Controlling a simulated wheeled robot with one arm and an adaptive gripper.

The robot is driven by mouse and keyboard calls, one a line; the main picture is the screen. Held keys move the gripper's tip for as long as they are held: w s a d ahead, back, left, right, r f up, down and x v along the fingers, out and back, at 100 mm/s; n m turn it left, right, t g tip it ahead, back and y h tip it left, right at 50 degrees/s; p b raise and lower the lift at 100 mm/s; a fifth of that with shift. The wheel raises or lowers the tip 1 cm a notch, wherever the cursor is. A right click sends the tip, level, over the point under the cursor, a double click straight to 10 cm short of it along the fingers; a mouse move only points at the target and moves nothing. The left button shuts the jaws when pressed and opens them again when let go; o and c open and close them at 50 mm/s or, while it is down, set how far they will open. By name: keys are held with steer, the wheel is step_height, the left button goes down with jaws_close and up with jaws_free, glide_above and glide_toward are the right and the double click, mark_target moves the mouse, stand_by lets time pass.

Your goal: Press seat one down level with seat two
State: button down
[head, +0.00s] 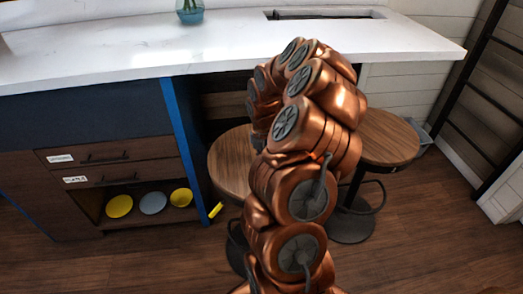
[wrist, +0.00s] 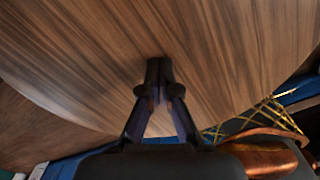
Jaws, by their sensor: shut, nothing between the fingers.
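Two stools with round brown wooden seats stand below the white counter. The left seat (head: 229,163) is partly hidden behind my copper arm, and the right seat (head: 388,138) shows on the arm's other side. No labels tell which is seat one. In the wrist view a wooden seat (wrist: 225,45) fills most of the picture. My gripper (wrist: 158,68) is shut and empty, with its fingertips over this seat near its rim. I cannot tell whether they touch it. In the head view my gripper is hidden behind the arm.
The white counter (head: 130,45) runs above the stools, with a blue vase (head: 190,14) on it. A cabinet at left has drawers and an open shelf with bowls (head: 153,203). A yellow object (head: 215,210) is by the blue panel (head: 184,145). A black ladder frame (head: 470,80) stands at right.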

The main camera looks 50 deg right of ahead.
steer(key=shift+f+b, duration=0.7)
steer(key=shift+f, duration=2)
steer(key=shift+r, duration=0.15)
steer(key=shift+r+p, duration=1.75)
steer(key=shift+r, duration=1.65)
